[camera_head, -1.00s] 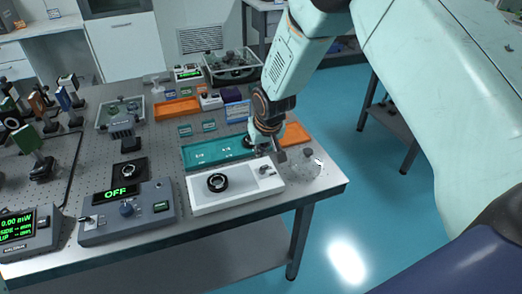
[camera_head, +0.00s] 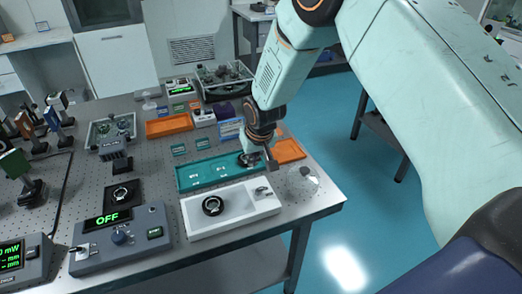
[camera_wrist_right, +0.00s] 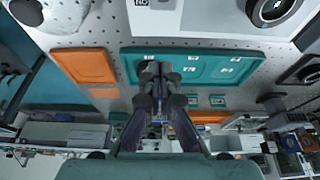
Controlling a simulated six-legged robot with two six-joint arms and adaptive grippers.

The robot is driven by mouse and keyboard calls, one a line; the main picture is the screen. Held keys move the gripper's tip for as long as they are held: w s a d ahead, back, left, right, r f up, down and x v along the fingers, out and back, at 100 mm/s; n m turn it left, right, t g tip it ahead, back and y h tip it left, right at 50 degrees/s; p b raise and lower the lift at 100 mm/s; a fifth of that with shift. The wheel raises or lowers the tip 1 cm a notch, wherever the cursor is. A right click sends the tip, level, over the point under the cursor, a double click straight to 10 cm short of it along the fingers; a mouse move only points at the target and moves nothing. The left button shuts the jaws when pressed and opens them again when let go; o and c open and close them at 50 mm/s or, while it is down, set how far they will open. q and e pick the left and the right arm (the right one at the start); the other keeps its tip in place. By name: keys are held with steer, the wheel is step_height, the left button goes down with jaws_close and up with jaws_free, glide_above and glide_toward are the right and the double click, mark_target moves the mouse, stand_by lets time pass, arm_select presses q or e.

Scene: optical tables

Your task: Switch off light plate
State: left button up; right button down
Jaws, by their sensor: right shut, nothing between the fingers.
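A white plate (camera_head: 236,215) lies near the table's front right edge, with a black ring (camera_head: 212,206) on it and a small switch-like part (camera_head: 262,192) at its right end. I take it as the light plate; whether it is lit I cannot tell. Its edge also shows at the top of the right wrist view (camera_wrist_right: 215,18). My right gripper (camera_head: 270,160) is shut and empty, above and behind the plate's right end, over the teal tray's right side. In the wrist view its fingertips (camera_wrist_right: 160,72) are together over the teal tray. My left gripper is out of view.
The teal tray (camera_head: 215,182) lies behind the plate, with an orange tray (camera_head: 289,150) to its right. A grey control box (camera_head: 135,245) with a green "OFF" display stands left. A clear round dish (camera_head: 302,180) sits near the right table edge.

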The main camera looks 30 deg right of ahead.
steer(key=s+r+b, duration=0.1)
steer(key=s+r, duration=0.6)
steer(key=shift+s+a, duration=0.25)
steer(key=shift+s, duration=0.15)
steer(key=shift+w, duration=0.15)
